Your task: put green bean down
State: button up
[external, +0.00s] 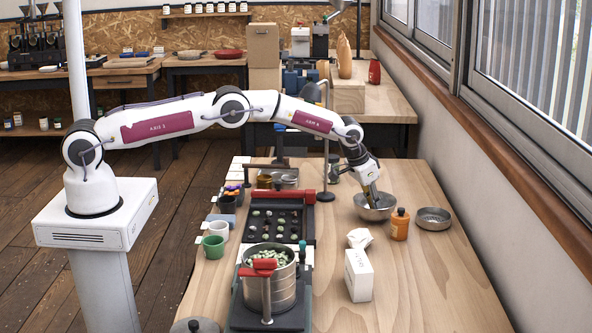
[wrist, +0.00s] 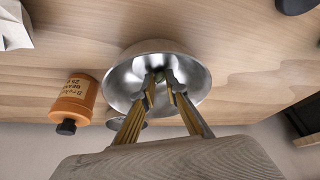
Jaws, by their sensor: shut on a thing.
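My gripper (external: 373,201) points down into a shiny metal bowl (external: 362,212) on the right part of the wooden bench. In the wrist view, the two fingertips (wrist: 158,78) come close together inside the rim of the bowl (wrist: 122,82). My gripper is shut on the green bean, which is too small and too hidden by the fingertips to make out. I cannot tell whether the fingertips touch the bowl's floor.
An orange bottle (external: 400,225) stands close to the bowl, with a shallow perforated metal dish (external: 433,219) beyond it. A white box (external: 358,275), a dark bean tray (external: 262,237) and a metal pot of green beans (external: 284,290) stand nearer. The front right bench is clear.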

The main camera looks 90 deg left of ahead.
jog(key=shift+f, duration=0.15)
jog(key=o, duration=0.7)
jog(key=shift+v, duration=6.15)
